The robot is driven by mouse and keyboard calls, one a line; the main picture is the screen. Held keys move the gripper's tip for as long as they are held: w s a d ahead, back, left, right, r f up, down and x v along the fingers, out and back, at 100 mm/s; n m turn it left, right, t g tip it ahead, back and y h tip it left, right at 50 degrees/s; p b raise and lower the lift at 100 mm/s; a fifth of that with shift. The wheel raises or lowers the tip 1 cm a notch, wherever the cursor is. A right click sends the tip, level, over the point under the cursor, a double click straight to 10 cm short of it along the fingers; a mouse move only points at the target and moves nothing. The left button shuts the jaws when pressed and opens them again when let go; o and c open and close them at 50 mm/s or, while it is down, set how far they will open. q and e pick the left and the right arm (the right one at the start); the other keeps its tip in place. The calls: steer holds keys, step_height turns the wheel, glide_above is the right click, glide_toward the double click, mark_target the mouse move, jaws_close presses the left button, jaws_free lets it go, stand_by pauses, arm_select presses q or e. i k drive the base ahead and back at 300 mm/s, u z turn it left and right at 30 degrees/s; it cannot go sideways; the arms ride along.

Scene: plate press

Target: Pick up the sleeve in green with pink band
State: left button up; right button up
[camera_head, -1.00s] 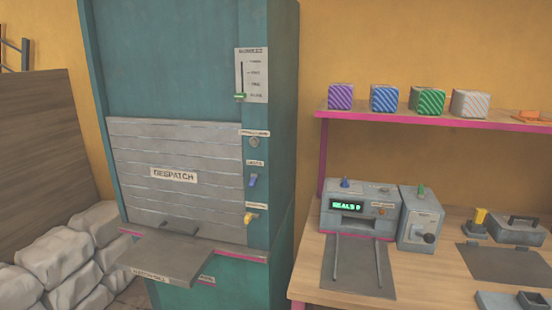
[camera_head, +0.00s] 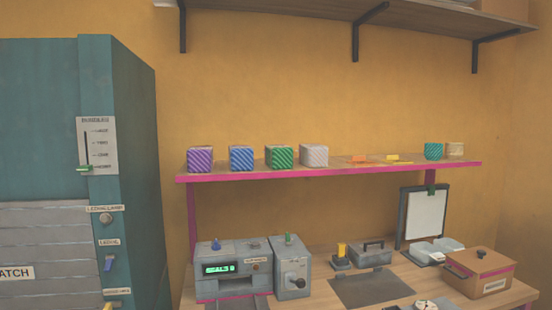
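No item with a clear pink band can be made out at this size. A green striped block (camera_head: 279,157) stands on the pink-edged shelf (camera_head: 350,171), between a blue striped block (camera_head: 241,158) and a pale striped block (camera_head: 313,155). A smaller teal-green striped item (camera_head: 433,151) stands near the shelf's right end, beside a beige item (camera_head: 455,149). I cannot tell whether either green thing is the sleeve. Neither of my grippers shows.
A purple striped block (camera_head: 200,159) and flat orange (camera_head: 359,159) and yellow (camera_head: 397,159) pieces share the shelf. Below are a grey machine (camera_head: 234,260), a clipboard (camera_head: 423,215) and a brown box (camera_head: 479,273). A teal cabinet (camera_head: 136,150) stands left; an upper shelf (camera_head: 300,11) hangs above.

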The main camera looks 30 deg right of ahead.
mark_target(277, 157)
steer(key=u, duration=0.3)
steer(key=k, duration=0.35)
steer(key=z, duration=1.6)
steer(key=i, duration=0.7)
steer(key=u, duration=0.55)
steer(key=i, duration=0.6)
steer(key=u, duration=0.7)
